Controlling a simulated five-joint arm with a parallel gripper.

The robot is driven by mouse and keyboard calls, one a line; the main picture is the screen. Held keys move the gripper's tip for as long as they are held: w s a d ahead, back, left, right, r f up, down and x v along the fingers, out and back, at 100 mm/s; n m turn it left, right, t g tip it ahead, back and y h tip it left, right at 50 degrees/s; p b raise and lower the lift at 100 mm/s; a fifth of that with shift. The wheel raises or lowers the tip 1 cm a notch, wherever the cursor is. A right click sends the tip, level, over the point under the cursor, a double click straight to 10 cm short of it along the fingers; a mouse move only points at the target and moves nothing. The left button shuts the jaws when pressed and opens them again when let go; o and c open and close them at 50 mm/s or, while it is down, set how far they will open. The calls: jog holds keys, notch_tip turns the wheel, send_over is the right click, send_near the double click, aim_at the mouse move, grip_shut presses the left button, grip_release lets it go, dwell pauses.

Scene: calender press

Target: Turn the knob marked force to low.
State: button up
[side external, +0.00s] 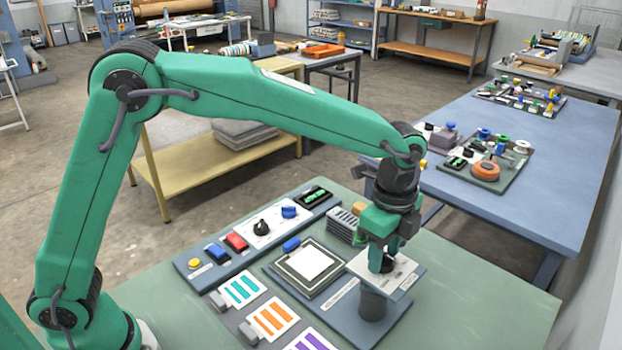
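My gripper (381,262) points straight down over a white plate (405,272) at the right of the green table. A dark knob-like part shows right at its fingertips. I cannot tell whether the fingers touch it, or whether they are open or shut. A black knob (262,227) with a pointer stands on a white panel at the left, beside a blue knob (289,212). The printed words are too small to read, so I cannot tell which knob is marked force or where low is.
A dark grey cylinder (372,304) stands just below my gripper. A framed white pad (308,261) with a blue handle lies to its left. Red (236,242) and blue (217,253) switches and a yellow button (195,264) line the panel. Striped cards (272,318) lie in front.

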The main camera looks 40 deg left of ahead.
jog(key=c, duration=0.5)
jog(key=shift+n, duration=0.4)
jog(key=n, duration=0.9)
dwell(0.4)
jog(key=o, duration=1)
